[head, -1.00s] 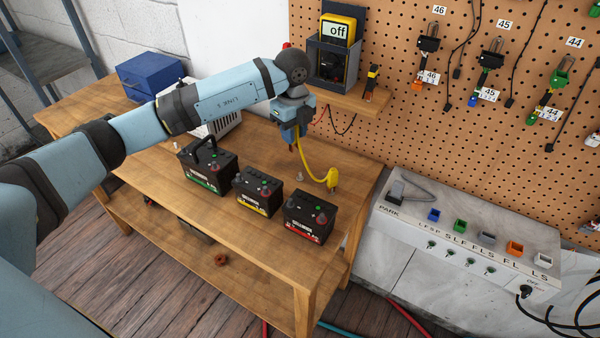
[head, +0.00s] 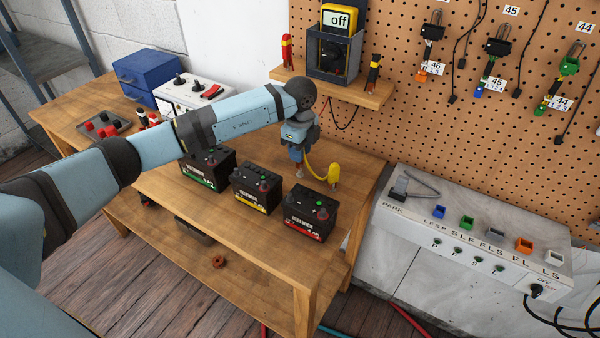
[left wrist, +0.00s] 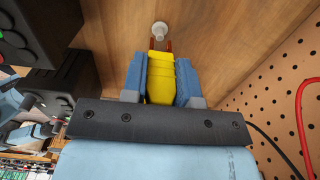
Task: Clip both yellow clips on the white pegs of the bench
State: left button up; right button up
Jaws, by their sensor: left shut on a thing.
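My left gripper (head: 297,154) points down over the right back part of the wooden bench and is shut on a yellow clip (left wrist: 160,80), which sits between its blue fingers in the left wrist view. The clip's reddish jaw tips point at a white peg (left wrist: 160,30); this peg (head: 299,174) shows just under the gripper in the head view. Whether tips and peg touch is unclear. A second yellow clip (head: 334,172) stands upright to the right, joined by a yellow cable (head: 316,172). Its foot is too small to tell whether it grips a peg. My right gripper is not in view.
Three black batteries stand on the bench (head: 270,265) in front of the gripper: green-striped (head: 207,168), yellow-striped (head: 257,188) and red-striped (head: 311,212). A shelf (head: 345,92) with a meter reading "off" (head: 340,22) hangs behind. A pegboard (head: 540,140) rises at the right.

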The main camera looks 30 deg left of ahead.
pick_arm(q)
jog(key=shift+f+b, duration=0.6)
jog(key=shift+f, duration=0.6)
jog(key=o, duration=0.8)
notch_tip(320, 180, up, 9)
jog(key=p, duration=0.6)
jog(key=shift+f, duration=0.15)
jog(key=shift+f, duration=0.1)
